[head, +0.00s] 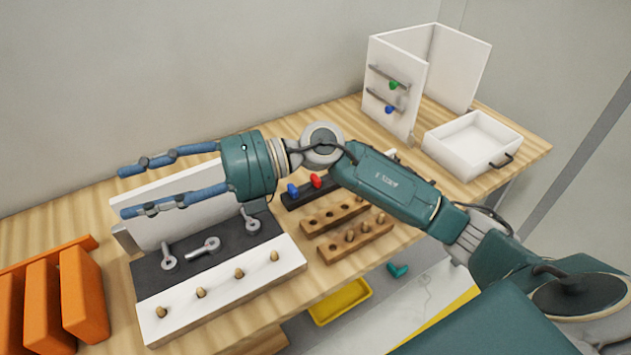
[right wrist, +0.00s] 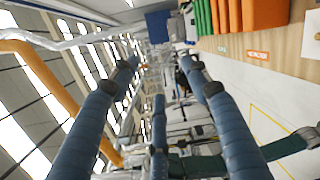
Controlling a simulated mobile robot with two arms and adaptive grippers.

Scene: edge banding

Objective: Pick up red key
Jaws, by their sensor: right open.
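The red key (head: 316,180) stands on a dark bar (head: 330,184) on the wooden table, just right of a blue key (head: 292,190). It is partly close behind my right arm in the head view. My right gripper (head: 124,192) is open and empty. Its blue fingers point left, away from the red key, above the back of the tool rack. They also show in the right wrist view (right wrist: 158,76), with no key between them. My left gripper is in neither view.
A white and dark rack (head: 216,298) with tools and wooden pegs stands in front. Wooden peg blocks (head: 356,238) lie right of it. Orange bins (head: 82,295) are at left. A white cabinet (head: 392,68) with green and blue keys and an open drawer (head: 472,146) stand at back right.

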